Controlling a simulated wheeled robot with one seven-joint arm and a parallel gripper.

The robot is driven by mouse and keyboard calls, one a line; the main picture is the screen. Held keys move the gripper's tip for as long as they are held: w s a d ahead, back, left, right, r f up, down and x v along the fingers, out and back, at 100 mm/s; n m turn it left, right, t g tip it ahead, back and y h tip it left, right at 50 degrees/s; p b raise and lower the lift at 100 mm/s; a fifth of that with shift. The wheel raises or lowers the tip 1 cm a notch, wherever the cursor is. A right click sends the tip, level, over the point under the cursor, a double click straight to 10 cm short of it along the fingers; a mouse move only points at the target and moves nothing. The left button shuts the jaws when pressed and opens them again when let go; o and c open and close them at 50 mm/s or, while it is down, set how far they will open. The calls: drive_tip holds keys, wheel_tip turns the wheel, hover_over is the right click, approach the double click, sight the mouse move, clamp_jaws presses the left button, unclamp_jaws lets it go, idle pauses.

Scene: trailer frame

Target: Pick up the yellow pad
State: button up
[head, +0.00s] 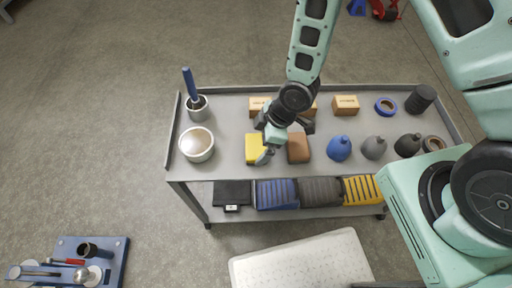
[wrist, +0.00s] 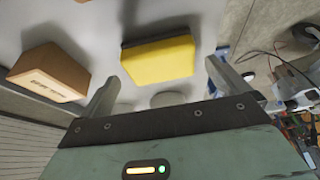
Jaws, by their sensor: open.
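The yellow pad (head: 251,146) lies on the top shelf of the grey cart, just left of a brown pad (head: 299,148). My gripper partly covers its right side in the head view. In the wrist view the yellow pad (wrist: 160,62) shows a bright yellow face and a dark layer along its far edge. My gripper (head: 270,150) is above the cart top beside the yellow pad. In the wrist view its two fingers are spread apart, with the pad ahead between them. Nothing is held. I cannot tell whether a finger touches the pad.
A white-rimmed bowl (head: 197,145) and a pot with a blue-handled tool (head: 191,84) stand to the left on the cart (head: 225,121). Cardboard boxes (head: 345,105) line the back. Blue (head: 339,148), grey and black bottles stand to the right. Bins fill the lower shelf.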

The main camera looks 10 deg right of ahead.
sight(256, 146)
drive_tip(key=x, duration=0.3)
drive_tip(key=shift+a+f, duration=0.1)
drive_tip(key=shift+f, duration=0.05)
drive_tip(key=shift+c, duration=0.3)
drive_tip(key=c, duration=0.9)
wheel_tip(256, 146, up, 10)
drive_tip(key=shift+r+p, duration=0.1)
drive_tip(key=shift+p, duration=0.25)
drive_tip(key=shift+c, duration=0.2)
